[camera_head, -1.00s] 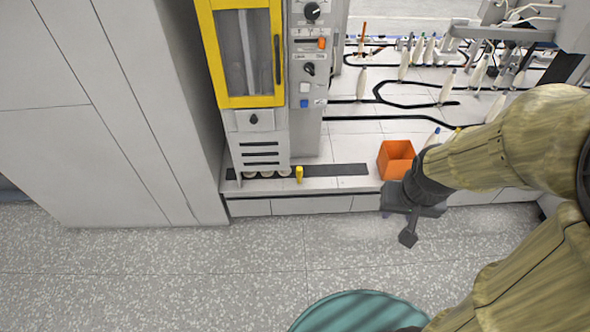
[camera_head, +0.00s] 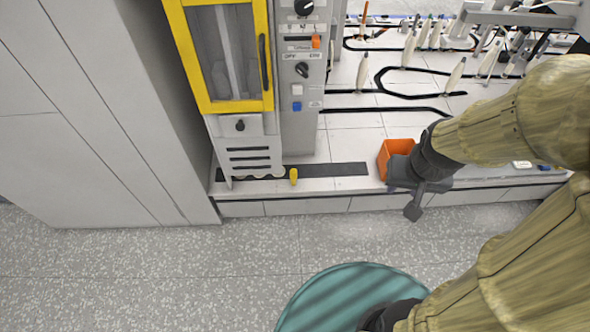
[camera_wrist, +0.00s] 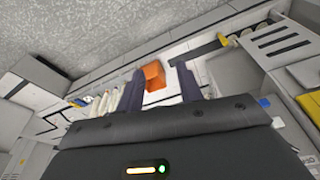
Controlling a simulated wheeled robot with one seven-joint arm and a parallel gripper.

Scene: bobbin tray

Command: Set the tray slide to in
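No label naming the tray slide is readable. A slider with an orange tab (camera_head: 315,42) sits on the grey control panel of the yellow-framed machine, the tab at the right end of its dark slot. Below the yellow door is a grey drawer-like front with a dark knob (camera_head: 240,125); whether either part is the tray slide I cannot tell. My gripper (camera_head: 414,205) is right of and below the machine, in front of the orange bin, apart from the panel. In the wrist view my gripper (camera_wrist: 160,85) shows two fingers spread apart with nothing between them.
An open orange bin (camera_head: 397,155) stands on the ledge. A yellow peg (camera_head: 293,176) stands at the machine's foot. A tall grey cabinet (camera_head: 100,110) is at the left. The speckled floor (camera_head: 150,270) in front is clear.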

